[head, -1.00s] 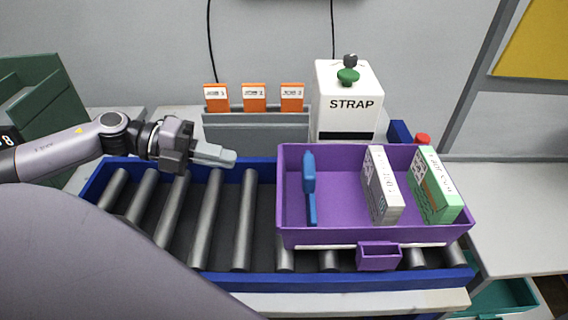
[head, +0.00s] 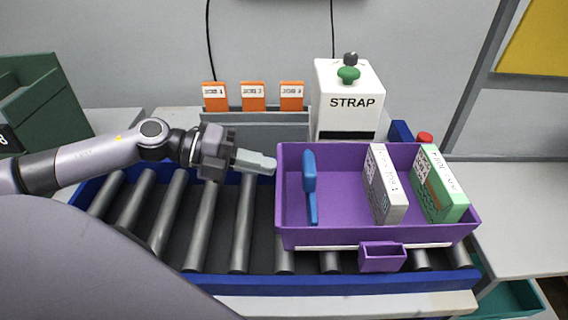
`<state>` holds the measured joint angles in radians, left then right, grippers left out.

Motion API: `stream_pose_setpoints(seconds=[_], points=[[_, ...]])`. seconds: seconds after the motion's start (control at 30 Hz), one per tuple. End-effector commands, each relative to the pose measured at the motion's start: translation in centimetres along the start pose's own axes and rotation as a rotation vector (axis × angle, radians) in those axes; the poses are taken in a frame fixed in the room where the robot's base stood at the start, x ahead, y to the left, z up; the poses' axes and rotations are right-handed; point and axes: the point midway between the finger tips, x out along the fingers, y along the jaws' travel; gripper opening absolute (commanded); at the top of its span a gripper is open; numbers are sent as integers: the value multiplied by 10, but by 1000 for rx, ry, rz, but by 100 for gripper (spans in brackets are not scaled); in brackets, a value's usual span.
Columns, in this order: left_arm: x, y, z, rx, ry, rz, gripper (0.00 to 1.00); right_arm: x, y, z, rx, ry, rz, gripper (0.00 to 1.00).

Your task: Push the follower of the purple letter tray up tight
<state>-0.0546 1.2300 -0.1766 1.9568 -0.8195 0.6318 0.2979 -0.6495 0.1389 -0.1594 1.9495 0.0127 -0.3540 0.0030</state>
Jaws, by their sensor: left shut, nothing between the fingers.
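The purple letter tray (head: 330,236) stands on the roller conveyor. Its blue follower (head: 310,186) stands upright inside near the left end, apart from the contents. A white bundle (head: 386,186) and a green bundle (head: 440,186) stand to its right, slightly tilted, with a gap between them. Wide empty floor lies between the follower and the white bundle. My left gripper (head: 270,164) is shut and empty, its fingertips pointing right, at the tray's left end wall near the back corner. I cannot tell whether it touches the wall. My right gripper is not in view.
The conveyor (head: 240,225) has bare rollers left of the tray and a blue frame. A white STRAP machine (head: 346,100) with a green knob stands behind the tray. A grey rack (head: 262,128) holds orange job cards. A small purple pocket (head: 382,257) is on the tray's front.

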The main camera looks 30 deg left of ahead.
Motion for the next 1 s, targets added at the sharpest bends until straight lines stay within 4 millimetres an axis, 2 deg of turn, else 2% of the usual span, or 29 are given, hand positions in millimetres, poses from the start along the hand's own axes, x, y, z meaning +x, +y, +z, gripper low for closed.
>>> stream_pose_setpoints(seconds=[0.5,1.0], points=[[38,-13,0,1,0,-3,0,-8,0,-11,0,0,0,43],[42,-12,0,1,1,0,0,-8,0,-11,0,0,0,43]])
